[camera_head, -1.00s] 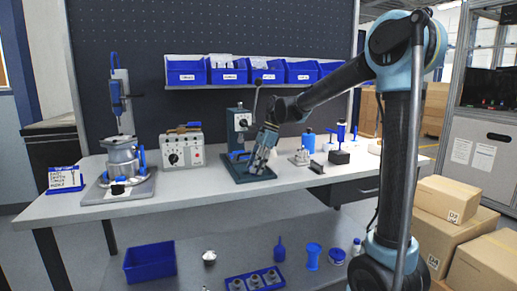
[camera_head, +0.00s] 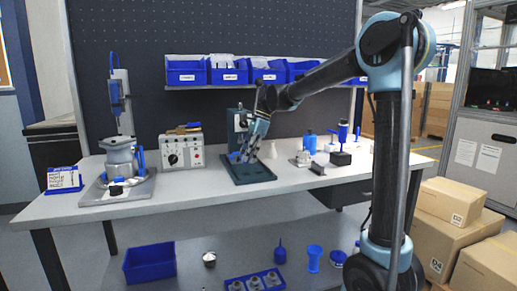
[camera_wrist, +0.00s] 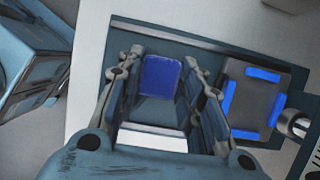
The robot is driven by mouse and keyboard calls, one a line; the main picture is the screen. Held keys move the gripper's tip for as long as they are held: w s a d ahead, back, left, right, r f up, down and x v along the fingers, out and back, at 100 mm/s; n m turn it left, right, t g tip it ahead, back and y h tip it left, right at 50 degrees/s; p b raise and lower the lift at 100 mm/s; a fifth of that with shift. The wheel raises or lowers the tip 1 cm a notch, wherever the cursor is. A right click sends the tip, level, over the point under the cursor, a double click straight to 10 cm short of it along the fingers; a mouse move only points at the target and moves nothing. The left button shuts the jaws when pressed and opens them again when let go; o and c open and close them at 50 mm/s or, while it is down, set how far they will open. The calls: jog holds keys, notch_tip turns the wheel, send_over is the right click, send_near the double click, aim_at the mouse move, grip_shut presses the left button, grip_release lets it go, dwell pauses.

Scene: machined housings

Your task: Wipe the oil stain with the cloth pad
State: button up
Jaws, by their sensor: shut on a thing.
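My gripper (camera_head: 247,157) reaches down over the dark green base (camera_head: 262,176) of the bench press. In the wrist view its two fingers (camera_wrist: 162,68) stand on either side of a blue, round-cornered piece (camera_wrist: 160,77), which looks like the cloth pad, and are shut on it. The pad is over the dark base, but I cannot tell whether it touches. In the head view the fingers mostly hide the pad. I cannot make out the oil stain in either view.
The press column (camera_head: 233,122) stands close behind my gripper. A grey control box (camera_head: 181,150) is to the left, and a white cone-shaped piece (camera_head: 273,150) to the right. In the wrist view a grey block with blue strips (camera_wrist: 255,98) lies right of my fingers. Blue bins (camera_head: 186,73) hang above.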

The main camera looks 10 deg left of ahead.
jog(key=shift+r, duration=1.95)
jog(key=shift+w, duration=0.1)
